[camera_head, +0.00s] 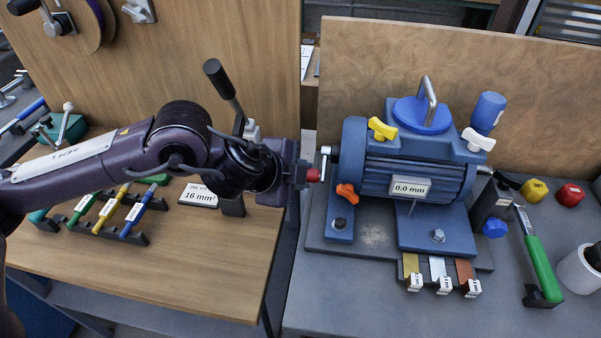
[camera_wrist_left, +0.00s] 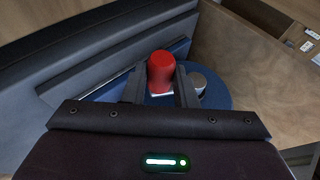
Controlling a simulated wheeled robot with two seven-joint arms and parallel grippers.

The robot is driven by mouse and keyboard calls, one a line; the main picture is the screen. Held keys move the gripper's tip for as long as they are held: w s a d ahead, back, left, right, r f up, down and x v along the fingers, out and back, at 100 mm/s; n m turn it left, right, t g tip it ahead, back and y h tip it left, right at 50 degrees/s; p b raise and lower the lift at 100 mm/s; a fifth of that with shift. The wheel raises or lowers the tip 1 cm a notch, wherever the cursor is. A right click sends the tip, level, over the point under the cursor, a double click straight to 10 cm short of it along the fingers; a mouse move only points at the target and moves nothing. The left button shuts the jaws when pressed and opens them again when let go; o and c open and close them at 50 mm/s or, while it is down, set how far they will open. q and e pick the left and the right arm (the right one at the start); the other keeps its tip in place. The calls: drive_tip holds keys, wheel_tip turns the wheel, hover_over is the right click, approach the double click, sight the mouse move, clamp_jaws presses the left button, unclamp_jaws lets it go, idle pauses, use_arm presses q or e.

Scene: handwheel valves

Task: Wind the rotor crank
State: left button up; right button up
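The rotor crank's red knob (camera_head: 313,175) sits at the left end of a blue ribbed machine (camera_head: 415,185), by a short metal crank arm (camera_head: 325,160). A plate on the machine reads 0.0 mm (camera_head: 409,189). My left gripper (camera_head: 303,174) is at the knob, reaching in from the left. In the left wrist view, the red knob (camera_wrist_left: 161,72) stands between the two fingers (camera_wrist_left: 161,88), very close to both. I cannot tell whether they press on it. My right gripper is not in view.
A yellow wing knob (camera_head: 382,129) and a blue disc with a metal handle (camera_head: 423,113) top the machine. A green-handled tool (camera_head: 541,268) lies at right. Colored-handled tools (camera_head: 108,206) rest on the wooden bench at left. A gap separates the two benches.

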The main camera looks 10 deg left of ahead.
use_arm(q)
drive_tip(key=o, duration=0.4)
drive_tip(key=p+v, duration=0.1)
drive_tip(key=v, duration=0.7)
drive_tip(key=shift+f, duration=0.1)
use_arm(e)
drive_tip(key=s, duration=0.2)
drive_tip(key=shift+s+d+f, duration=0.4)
